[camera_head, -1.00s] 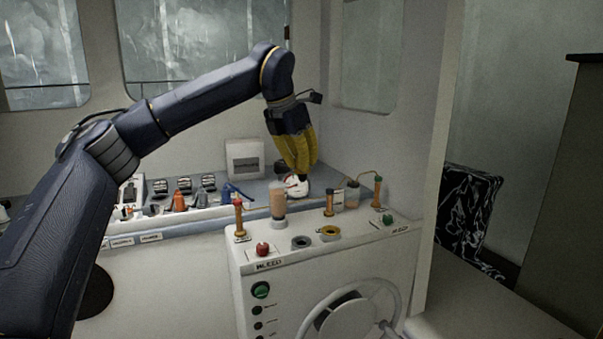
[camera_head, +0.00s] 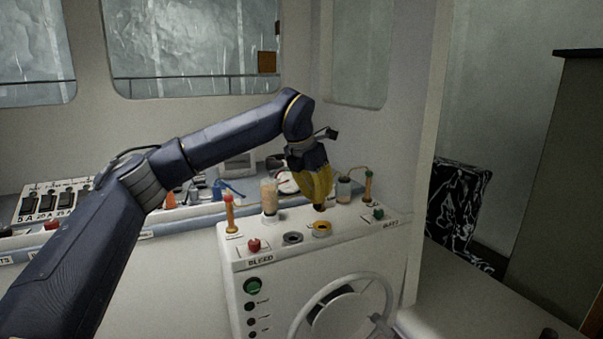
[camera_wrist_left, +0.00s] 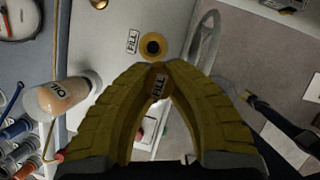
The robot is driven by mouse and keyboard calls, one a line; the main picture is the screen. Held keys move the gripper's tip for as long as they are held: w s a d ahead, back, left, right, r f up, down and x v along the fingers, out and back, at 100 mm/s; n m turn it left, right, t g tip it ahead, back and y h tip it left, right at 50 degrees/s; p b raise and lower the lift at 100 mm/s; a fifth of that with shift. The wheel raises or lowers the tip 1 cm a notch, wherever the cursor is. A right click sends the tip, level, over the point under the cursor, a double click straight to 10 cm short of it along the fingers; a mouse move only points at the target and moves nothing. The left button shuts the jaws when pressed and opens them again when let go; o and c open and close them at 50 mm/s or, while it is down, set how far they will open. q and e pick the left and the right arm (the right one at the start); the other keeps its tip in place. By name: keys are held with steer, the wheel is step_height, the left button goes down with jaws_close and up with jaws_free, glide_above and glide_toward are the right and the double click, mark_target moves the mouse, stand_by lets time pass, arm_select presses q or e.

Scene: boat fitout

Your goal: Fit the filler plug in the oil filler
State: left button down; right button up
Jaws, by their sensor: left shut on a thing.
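The oil filler (camera_head: 321,229) is a yellow ring with a dark open centre on top of the white console. It also shows in the left wrist view (camera_wrist_left: 152,46), beside a FILL label. My left gripper (camera_head: 320,205) is shut just behind it, fingers pointing down. The fingers hide most of the plug. It is apart from the ring; I cannot tell whether it clears the console top.
A grey ring (camera_head: 292,239) and red knob (camera_head: 254,245) sit left of the filler. A wheel (camera_head: 345,306) is on the console front.

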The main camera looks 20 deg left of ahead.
arm_select(q)
steer(key=w, duration=0.1)
steer(key=w+f, duration=0.1)
steer(key=w, duration=0.1)
steer(key=w+f, duration=0.1)
steer(key=shift+w+d+f, duration=0.2)
steer(key=shift+w, duration=0.05)
steer(key=shift+f, duration=0.1)
steer(key=shift+f, duration=3)
steer(key=shift+f, duration=0.4)
steer(key=c, duration=1.3)
jaws_free()
steer(key=shift+c, duration=0.2)
steer(key=shift+r, duration=0.1)
